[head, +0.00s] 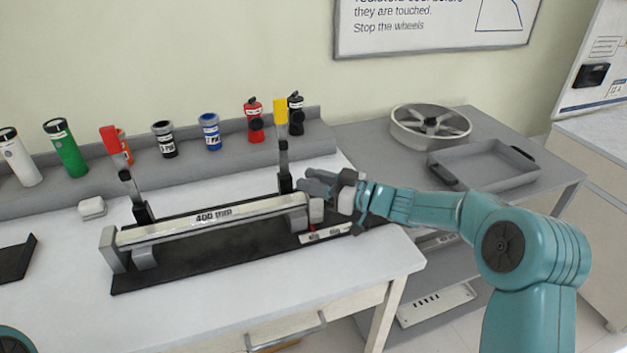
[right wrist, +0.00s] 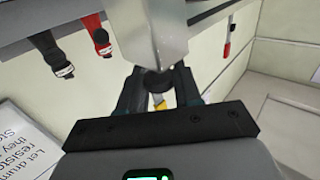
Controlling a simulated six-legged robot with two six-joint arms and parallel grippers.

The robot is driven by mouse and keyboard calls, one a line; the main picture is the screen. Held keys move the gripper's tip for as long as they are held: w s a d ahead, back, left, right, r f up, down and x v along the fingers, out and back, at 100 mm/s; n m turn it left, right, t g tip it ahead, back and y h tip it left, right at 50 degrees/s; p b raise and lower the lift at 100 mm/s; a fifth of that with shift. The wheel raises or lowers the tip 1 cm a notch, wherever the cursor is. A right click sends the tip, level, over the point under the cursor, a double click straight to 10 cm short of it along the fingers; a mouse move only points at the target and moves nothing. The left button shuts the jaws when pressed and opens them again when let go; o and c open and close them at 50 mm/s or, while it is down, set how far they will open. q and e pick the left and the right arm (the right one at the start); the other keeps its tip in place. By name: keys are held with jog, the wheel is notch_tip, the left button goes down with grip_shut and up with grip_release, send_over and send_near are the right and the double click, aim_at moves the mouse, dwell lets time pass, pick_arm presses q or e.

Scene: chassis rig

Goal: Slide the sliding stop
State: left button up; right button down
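The chassis rig has a long pale bar marked 400 mm (head: 215,216) on a black base plate (head: 200,262). At the bar's right end is a small pale block (head: 316,211), seemingly the sliding stop, above a short white scale strip (head: 325,234). My right gripper (head: 322,186) is at this block, from the right, and partly hides it. In the right wrist view its two dark fingers (right wrist: 158,92) stand apart with a dark round knob (right wrist: 157,82) between them, below a grey metal part (right wrist: 155,35). Whether they press on the knob I cannot tell. My left gripper is out of view.
A red-handled clamp (head: 113,140) and a yellow-handled clamp (head: 281,112) stand upright behind the bar. Several flashlights and canisters line the back shelf (head: 180,168). A wheel (head: 430,126) and a grey tray (head: 484,166) sit on the right cart. The table front is clear.

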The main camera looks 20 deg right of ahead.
jog(key=d+p, duration=0.3)
jog(key=d, duration=0.4)
jog(key=shift+w+r+p, duration=0.2)
jog(key=shift+p, duration=0.2)
jog(key=shift+d, duration=0.15)
jog(key=c, duration=0.9)
grip_release()
jog(key=shift+o, duration=0.2)
jog(key=shift+d, duration=0.1)
jog(key=shift+s, duration=0.1)
jog(key=b+v, duration=0.1)
jog(key=v, duration=1.5)
jog(key=shift+s, duration=0.15)
